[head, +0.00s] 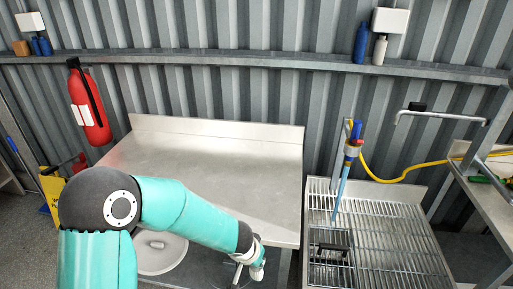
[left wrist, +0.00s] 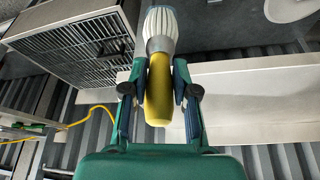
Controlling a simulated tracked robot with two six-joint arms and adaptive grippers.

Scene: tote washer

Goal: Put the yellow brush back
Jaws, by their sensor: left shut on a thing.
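The yellow brush shows in the left wrist view with its yellow handle (left wrist: 158,95) between my fingers and its pale ribbed head (left wrist: 159,30) pointing away from me. My left gripper (left wrist: 158,82) is shut on the handle, one dark finger on each side. In the head view my left gripper (head: 246,258) is low in the middle, at the front edge of the steel table (head: 215,165). There the brush shows only as a small pale part (head: 258,267); its handle is mostly hidden. My right gripper is in neither view.
A slatted steel rack (head: 400,235) stands right of the table, with a blue-handled spray wand (head: 343,185) above it and a yellow hose (head: 385,180) behind. A wall shelf (head: 230,60) runs along the back. A red extinguisher (head: 89,105) hangs at left. The tabletop is clear.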

